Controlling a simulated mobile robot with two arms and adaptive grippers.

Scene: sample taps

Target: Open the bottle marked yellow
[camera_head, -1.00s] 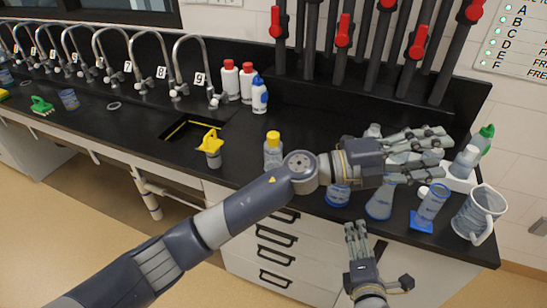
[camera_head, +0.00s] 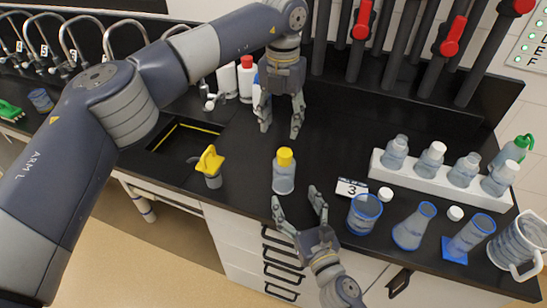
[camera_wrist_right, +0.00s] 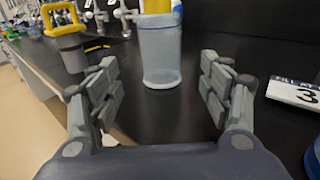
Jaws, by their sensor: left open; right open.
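A clear bottle with a yellow cap (camera_head: 284,172) stands upright near the counter's front edge. In the right wrist view its body (camera_wrist_right: 160,55) stands ahead, between the finger lines, with the cap cut off by the top edge. My left gripper (camera_head: 280,132) points down behind the bottle, its fingers spread and empty, apart from the cap. My right gripper (camera_head: 295,197) is open just in front of the bottle, its fingertips towards the lower body; it also shows open in the right wrist view (camera_wrist_right: 158,82), with nothing gripped.
A cup with a yellow handled top (camera_head: 209,167) stands left of the bottle, beside a sink (camera_head: 185,137). On the right are a number 3 card (camera_head: 351,188), blue-rimmed glassware (camera_head: 364,213) and a white rack (camera_head: 415,178) of bottles. Red and white bottles (camera_head: 246,78) stand behind.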

